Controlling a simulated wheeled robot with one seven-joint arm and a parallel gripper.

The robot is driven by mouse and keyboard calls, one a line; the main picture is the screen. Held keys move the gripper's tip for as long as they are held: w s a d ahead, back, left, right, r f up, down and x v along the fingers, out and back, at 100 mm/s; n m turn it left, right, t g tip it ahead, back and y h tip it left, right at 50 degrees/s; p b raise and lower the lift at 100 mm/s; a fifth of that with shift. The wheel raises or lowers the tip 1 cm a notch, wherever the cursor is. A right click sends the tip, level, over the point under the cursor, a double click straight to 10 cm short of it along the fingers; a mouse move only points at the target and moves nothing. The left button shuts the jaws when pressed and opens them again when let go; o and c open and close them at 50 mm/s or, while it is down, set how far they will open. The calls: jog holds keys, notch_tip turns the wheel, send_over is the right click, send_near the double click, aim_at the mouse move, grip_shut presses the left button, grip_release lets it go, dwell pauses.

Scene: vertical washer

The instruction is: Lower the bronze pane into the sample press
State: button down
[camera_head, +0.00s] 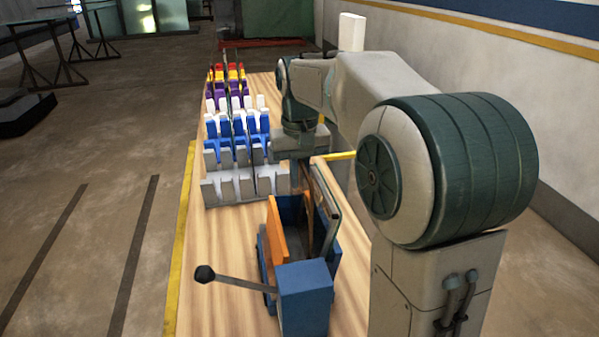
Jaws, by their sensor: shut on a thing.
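The sample press (304,297) stands on the wooden table at the lower middle, with a blue body, an orange plate and a long lever ending in a black knob (205,274) at its left. My gripper (301,184) points down at the far end of the press, partly hidden by the pane and press parts. It is shut on the bronze pane (319,208), a thin, dark brownish sheet standing roughly upright over or in the press opening. The pane's lower edge is hidden, so I cannot tell how deep it sits.
Racks of grey (232,190), blue, white and purple slotted holders stand in rows behind the press. A yellow strip (182,230) marks the table's left edge. The wooden top (222,255) is clear left of the press, apart from the lever.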

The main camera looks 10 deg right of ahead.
aim_at(299, 200)
jog(key=shift+f+b, duration=2.1)
jog(key=shift+f, duration=1.15)
jog(key=c, duration=1.5)
grip_release()
jog(key=shift+f, duration=0.15)
notch_tip(299, 200, up, 8)
jog(key=p, duration=0.7)
